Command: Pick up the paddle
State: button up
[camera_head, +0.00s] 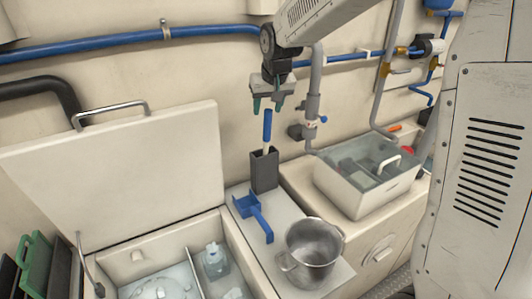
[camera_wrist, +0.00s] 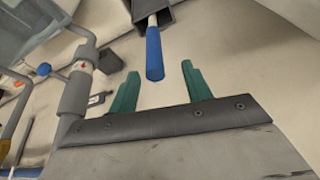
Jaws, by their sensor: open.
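A slim upright tool with a blue grip (camera_head: 267,125) and a white shaft stands in a dark grey square holder (camera_head: 264,172). It may be the paddle; its lower end is hidden inside the holder. My gripper (camera_head: 267,104) is open and empty, with green fingertips just above the grip's top end. In the wrist view, the blue grip (camera_wrist: 154,52) appears between the two green fingers (camera_wrist: 160,72), a little nearer the left one. No contact shows. The holder (camera_wrist: 150,10) is partly cut off at the top of that view.
A blue scoop-like tool (camera_head: 254,212) and a steel pot (camera_head: 312,248) rest on the counter before the holder. An open locker lid (camera_head: 120,170) stands left. A grey pipe (camera_head: 314,85) rises close right of my gripper.

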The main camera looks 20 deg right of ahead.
aim_at(267, 120)
jog(key=x, duration=0.6)
jog(key=shift+w+d+f, duration=0.15)
jog(key=shift+d+f, duration=0.15)
jog(key=shift+d, duration=0.1)
grip_shut()
